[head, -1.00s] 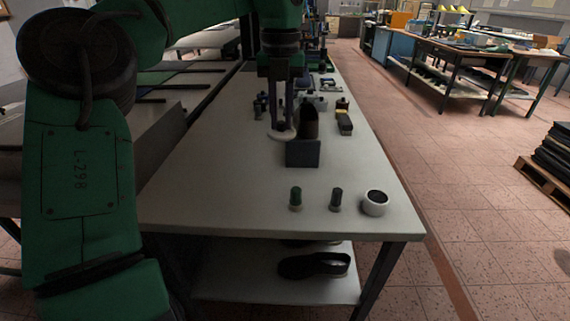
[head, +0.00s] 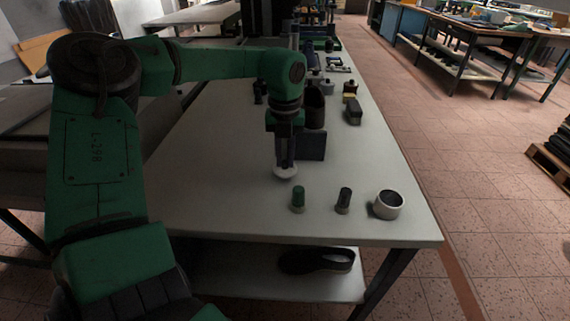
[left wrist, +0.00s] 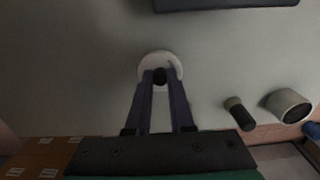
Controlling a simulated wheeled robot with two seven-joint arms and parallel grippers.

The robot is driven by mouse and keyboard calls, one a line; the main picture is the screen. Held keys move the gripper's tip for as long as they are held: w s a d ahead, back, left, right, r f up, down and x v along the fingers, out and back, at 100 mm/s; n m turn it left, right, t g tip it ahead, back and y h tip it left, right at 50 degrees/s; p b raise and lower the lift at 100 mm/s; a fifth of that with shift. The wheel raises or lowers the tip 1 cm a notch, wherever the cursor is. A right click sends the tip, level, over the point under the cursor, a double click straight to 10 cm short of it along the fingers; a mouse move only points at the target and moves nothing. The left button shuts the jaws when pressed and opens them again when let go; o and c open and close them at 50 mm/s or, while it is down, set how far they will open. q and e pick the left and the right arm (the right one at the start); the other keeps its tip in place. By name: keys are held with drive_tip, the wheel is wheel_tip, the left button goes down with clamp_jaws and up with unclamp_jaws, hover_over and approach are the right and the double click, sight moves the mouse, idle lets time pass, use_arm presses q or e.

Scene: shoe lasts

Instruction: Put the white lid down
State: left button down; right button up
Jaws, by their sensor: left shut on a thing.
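The white lid (head: 286,173) is a round disc with a dark knob, seen in the head view at the tips of my left gripper (head: 285,162). In the left wrist view the lid (left wrist: 160,66) lies at the fingertips, and my left gripper (left wrist: 161,78) is shut on its dark knob. The lid is over the grey table (head: 215,190), close to its surface; I cannot tell whether it touches. My right gripper is not in view.
A green-topped jar (head: 298,198), a dark-topped jar (head: 343,200) and a white open pot (head: 387,204) stand near the table's front edge. A dark blue box (head: 312,146) stands behind the lid. The table's left front is clear.

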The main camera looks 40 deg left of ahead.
sight(285, 161)
use_arm(q)
wheel_tip(285, 161, down, 2)
drive_tip(key=shift+f, duration=0.25)
drive_tip(key=shift+a+f, duration=0.1)
drive_tip(key=shift+f, duration=0.1)
drive_tip(key=c, duration=0.8)
unclamp_jaws()
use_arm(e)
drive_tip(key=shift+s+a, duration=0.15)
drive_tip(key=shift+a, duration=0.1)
use_arm(q)
drive_tip(key=shift+r, duration=0.4)
wheel_tip(285, 161, up, 12)
drive_tip(key=shift+f, duration=0.2)
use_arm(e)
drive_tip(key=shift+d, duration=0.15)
